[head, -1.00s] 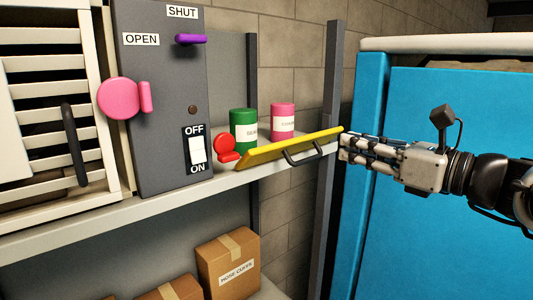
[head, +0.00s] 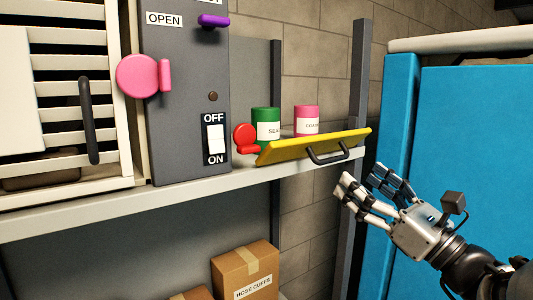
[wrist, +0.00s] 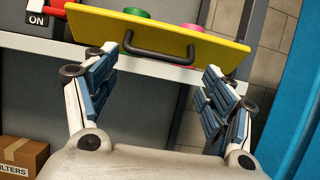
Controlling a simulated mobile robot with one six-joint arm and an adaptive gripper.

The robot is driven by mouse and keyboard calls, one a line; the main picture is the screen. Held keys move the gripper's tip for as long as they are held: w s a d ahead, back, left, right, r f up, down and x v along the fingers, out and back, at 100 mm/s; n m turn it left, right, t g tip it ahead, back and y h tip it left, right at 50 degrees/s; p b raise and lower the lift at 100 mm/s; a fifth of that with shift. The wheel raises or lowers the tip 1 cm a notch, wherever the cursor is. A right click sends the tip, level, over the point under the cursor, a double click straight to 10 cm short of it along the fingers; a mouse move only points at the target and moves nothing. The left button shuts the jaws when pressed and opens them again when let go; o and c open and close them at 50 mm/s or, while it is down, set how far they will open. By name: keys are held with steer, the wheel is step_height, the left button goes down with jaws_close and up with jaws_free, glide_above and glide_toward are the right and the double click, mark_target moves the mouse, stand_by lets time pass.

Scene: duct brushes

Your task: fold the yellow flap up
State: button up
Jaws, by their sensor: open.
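The yellow flap (head: 292,148) is a flat panel at the shelf's front edge, tilted, with a dark bar handle (head: 328,154) on its outer face. In the wrist view the flap (wrist: 110,25) spans the top, and its handle (wrist: 158,50) lies beyond and between my fingertips. My gripper (head: 362,184) is open and empty, in front of the shelf and a little below and right of the handle. In the wrist view my gripper (wrist: 160,65) has its fingers spread wide, and I see no contact with the handle.
A green can (head: 265,124) and a pink can (head: 306,121) stand behind the flap. A red knob (head: 245,138) sits at its left end. A grey post (head: 356,95) and blue panel (head: 455,150) stand right. A carton (head: 245,272) lies below the shelf (head: 110,205).

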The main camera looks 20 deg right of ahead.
mark_target(336, 159)
steer(key=o, duration=0.4)
steer(key=p+x, duration=0.1)
steer(key=x, duration=0.7)
steer(key=shift+w, duration=0.25)
steer(key=shift+o, duration=0.2)
steer(key=shift+s, duration=0.1)
steer(key=c, duration=1.2)
